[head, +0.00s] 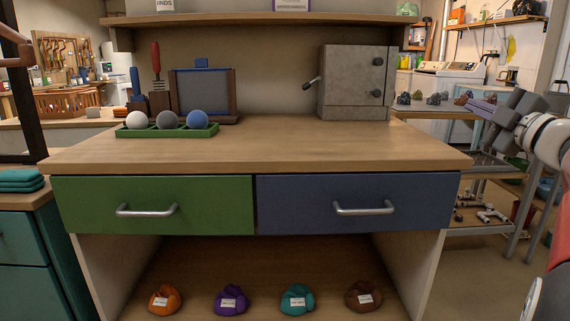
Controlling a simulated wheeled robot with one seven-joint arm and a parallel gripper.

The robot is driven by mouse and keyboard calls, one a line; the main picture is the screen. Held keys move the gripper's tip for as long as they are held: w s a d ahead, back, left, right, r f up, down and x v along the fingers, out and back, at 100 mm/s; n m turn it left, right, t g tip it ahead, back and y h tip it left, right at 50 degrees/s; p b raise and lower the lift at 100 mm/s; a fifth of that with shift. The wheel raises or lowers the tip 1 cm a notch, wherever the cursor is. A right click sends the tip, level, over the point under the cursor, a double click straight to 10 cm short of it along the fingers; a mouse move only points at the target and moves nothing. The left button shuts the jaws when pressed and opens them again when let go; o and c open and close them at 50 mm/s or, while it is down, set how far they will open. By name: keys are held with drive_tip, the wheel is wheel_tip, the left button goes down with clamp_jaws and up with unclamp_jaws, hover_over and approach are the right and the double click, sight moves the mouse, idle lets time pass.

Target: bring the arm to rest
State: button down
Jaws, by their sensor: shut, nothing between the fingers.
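My gripper (487,109) is at the right edge of the view, out in the air to the right of the workbench (290,150). It is shut and holds nothing. It is apart from the bench and everything on it. My arm comes in from the right edge behind it, with a white and grey wrist.
The bench has a green drawer (150,203) and a blue drawer (355,203), both shut. A green tray (167,131) with three balls and a grey metal box (353,82) stand on top. Several labelled bags lie on the lower shelf. The bench's front middle is clear.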

drive_tip(key=s+a+f+m+g+h+p, duration=0.1)
drive_tip(key=s+a+f+m+g+h, duration=0.2)
drive_tip(key=s+a+f+m+g, duration=0.3)
drive_tip(key=s+a+f+m+g+h+p, duration=0.2)
drive_tip(key=s+a+f+m+g, duration=0.5)
drive_tip(key=s+a+f+m, duration=0.4)
drive_tip(key=s+a+f, duration=0.3)
drive_tip(key=s+f, duration=0.2)
drive_tip(key=f, duration=0.2)
drive_tip(key=s+a+f, duration=0.3)
drive_tip(key=s+f, duration=0.3)
drive_tip(key=shift+f+h, duration=0.4)
